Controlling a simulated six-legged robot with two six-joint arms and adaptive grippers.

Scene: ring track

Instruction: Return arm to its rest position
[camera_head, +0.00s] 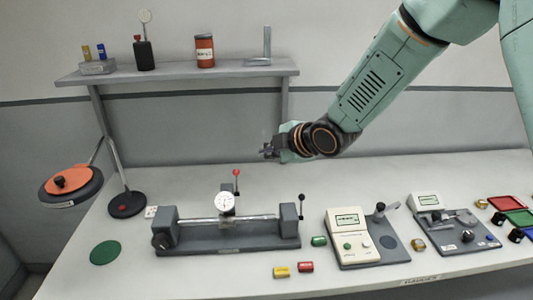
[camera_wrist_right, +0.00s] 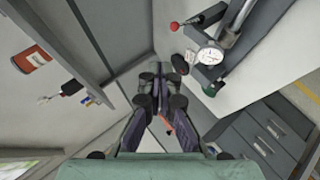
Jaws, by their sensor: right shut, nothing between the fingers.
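My right arm, in pale green, comes in from the upper right in the head view. Its dark gripper (camera_head: 268,151) hangs in the air above the back of the bench, pointing left, with nothing held. In the right wrist view the gripper's fingers (camera_wrist_right: 160,82) are together and empty. Below it in the head view stands a grey bench fixture (camera_head: 230,238) with a round white dial gauge (camera_head: 225,202) and a red-knobbed lever. My left gripper does not show in either view.
A shelf (camera_head: 180,73) with an orange can (camera_head: 204,50) and a dark bottle (camera_head: 143,55) runs along the wall. On the bench (camera_head: 180,187) are two instruments with displays (camera_head: 347,219), small coloured cylinders (camera_head: 305,266) and coloured trays (camera_head: 505,203). An orange-topped disc (camera_head: 68,180) stands left.

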